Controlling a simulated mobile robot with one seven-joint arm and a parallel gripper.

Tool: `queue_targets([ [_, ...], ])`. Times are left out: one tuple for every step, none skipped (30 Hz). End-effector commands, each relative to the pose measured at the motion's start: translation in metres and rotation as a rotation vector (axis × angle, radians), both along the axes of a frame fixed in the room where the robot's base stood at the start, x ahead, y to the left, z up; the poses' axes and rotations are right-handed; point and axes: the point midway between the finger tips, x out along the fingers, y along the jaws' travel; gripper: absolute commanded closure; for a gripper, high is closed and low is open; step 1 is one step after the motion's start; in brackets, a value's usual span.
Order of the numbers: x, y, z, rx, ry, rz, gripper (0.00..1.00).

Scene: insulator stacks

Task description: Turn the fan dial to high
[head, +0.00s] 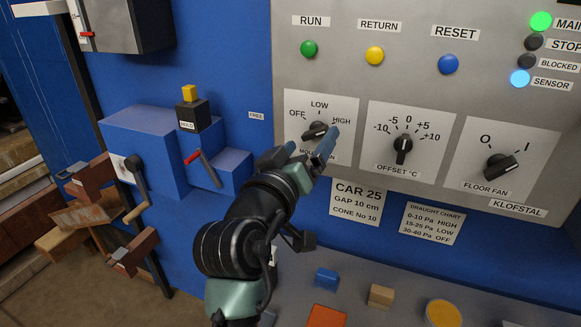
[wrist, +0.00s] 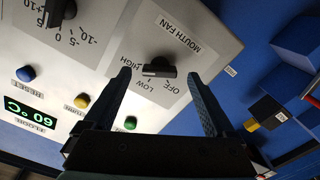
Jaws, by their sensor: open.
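The mouth fan dial (head: 316,130) is a black knob on a light plate marked OFF, LOW and HIGH, on the grey control panel. In the wrist view the dial (wrist: 160,69) shows between my two fingertips. Its bar slants towards the HIGH side; whether it sits exactly at HIGH is hard to tell. My gripper (head: 313,142) is open in front of the plate, its fingers on either side of the dial and partly covering the plate's lower label. In the wrist view my gripper (wrist: 158,76) holds nothing; contact with the dial cannot be told.
An offset dial (head: 403,146) and a floor fan switch (head: 499,166) sit to the right. Green (head: 309,48), yellow (head: 375,55) and blue (head: 448,64) buttons are above. A blue box with a red lever (head: 192,157) stands left. Blocks lie on the ledge below.

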Motion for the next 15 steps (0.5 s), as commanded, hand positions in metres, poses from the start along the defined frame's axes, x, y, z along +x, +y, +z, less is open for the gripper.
queue_targets([
  [-0.008, 0.003, -0.002, 0.0, 0.0, 0.002, 0.1],
  [-0.014, 0.005, -0.002, 0.0, -0.001, 0.003, 0.1],
  [-0.022, 0.008, -0.003, 0.0, 0.0, 0.002, 0.1],
  [-0.028, 0.01, -0.002, 0.0, -0.001, 0.003, 0.1],
  [-0.034, 0.012, -0.003, 0.0, 0.0, 0.002, 0.1],
  [-0.043, 0.015, -0.003, 0.0, -0.001, 0.003, 0.1],
  [-0.049, 0.017, -0.003, 0.0, 0.001, 0.003, 0.1],
  [-0.055, 0.019, -0.002, 0.001, -0.001, 0.004, 0.1],
  [-0.063, 0.021, -0.002, 0.002, 0.0, 0.003, 0.1],
  [-0.069, 0.023, -0.002, 0.001, -0.001, 0.003, 0.1],
  [-0.074, 0.025, -0.003, 0.0, 0.001, 0.002, 0.1],
  [-0.081, 0.027, -0.002, 0.001, 0.0, 0.003, 0.1],
  [-0.086, 0.028, -0.002, 0.001, 0.0, 0.003, 0.1],
  [-0.09, 0.03, -0.002, 0.001, 0.001, 0.003, 0.1],
  [-0.095, 0.032, -0.002, 0.0, 0.0, 0.002, 0.1],
])
